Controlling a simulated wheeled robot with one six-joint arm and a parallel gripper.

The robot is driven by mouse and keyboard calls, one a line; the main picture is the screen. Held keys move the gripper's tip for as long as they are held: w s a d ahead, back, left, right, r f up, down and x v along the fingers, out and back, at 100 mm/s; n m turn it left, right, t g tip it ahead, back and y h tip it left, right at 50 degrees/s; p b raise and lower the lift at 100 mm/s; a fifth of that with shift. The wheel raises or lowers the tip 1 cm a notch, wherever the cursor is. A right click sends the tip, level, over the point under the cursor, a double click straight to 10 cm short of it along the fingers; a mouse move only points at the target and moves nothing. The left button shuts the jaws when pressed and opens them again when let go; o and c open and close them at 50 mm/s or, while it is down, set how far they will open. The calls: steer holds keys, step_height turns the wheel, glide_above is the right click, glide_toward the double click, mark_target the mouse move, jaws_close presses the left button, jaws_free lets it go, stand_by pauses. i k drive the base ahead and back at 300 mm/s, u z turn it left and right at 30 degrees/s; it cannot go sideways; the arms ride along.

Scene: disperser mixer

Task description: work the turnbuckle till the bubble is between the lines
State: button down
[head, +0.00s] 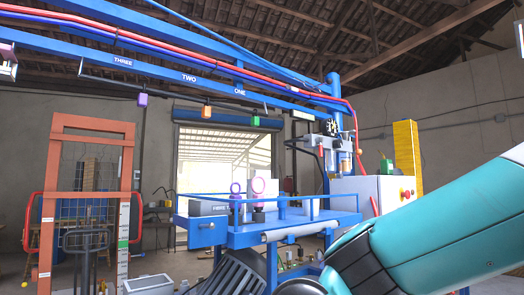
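I cannot make out a turnbuckle or a bubble vial with lines in the head view; either may be too small or hidden. A blue machine platform (283,236) with a railing stands mid-picture. On it are two upright posts, one with a purple ring (235,188) and one with a pink ring (258,185). A machine head (335,145) hangs on the blue column above the platform's right side. My teal arm crosses the lower right. My gripper is not in view.
Blue overhead beams (190,78) marked THREE, TWO and ONE carry hanging purple (143,99), orange (207,112) and green (255,121) blocks. A white cabinet (373,190) stands behind my arm. An orange frame (130,165) stands left. A dark ribbed object (232,275) lies below the platform.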

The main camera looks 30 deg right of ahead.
mark_target(329, 81)
steer(key=u, duration=0.15)
steer(key=k, duration=0.4)
steer(key=z, duration=1.2)
steer(key=i, duration=0.7)
steer(key=z, duration=0.35)
